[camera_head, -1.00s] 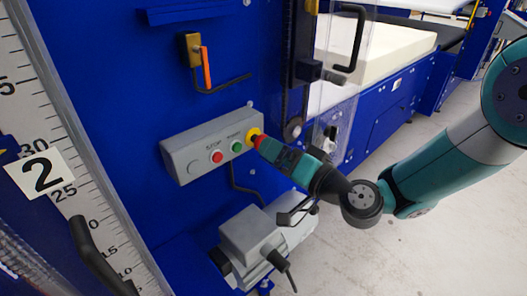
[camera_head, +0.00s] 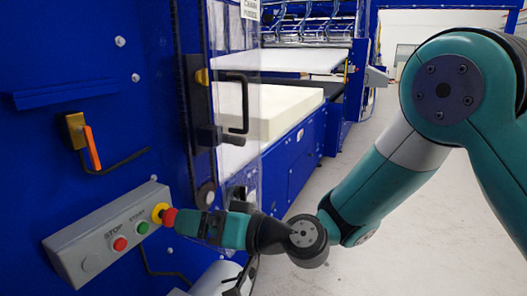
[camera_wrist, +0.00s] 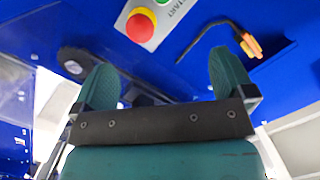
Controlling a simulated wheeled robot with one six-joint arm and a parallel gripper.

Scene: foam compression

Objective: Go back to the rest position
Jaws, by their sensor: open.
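My gripper (camera_head: 192,223) is at the right end of a grey control box (camera_head: 75,238) on the blue machine wall, close to the red emergency button (camera_head: 169,216) with its yellow collar. In the wrist view my gripper (camera_wrist: 163,82) has its two teal fingers spread, with nothing between them. The emergency button (camera_wrist: 140,27) shows beyond the fingertips there, apart from them. The box also carries a red STOP button (camera_head: 120,244) and a green START button (camera_head: 142,228). My arm reaches in from the right.
An orange-handled lever (camera_head: 91,148) sticks out from the wall above the box. A clear guard panel (camera_head: 232,100) with a black handle stands right of it. A cream foam block (camera_head: 265,108) lies on the machine bed behind. Grey floor (camera_head: 300,185) is open at the right.

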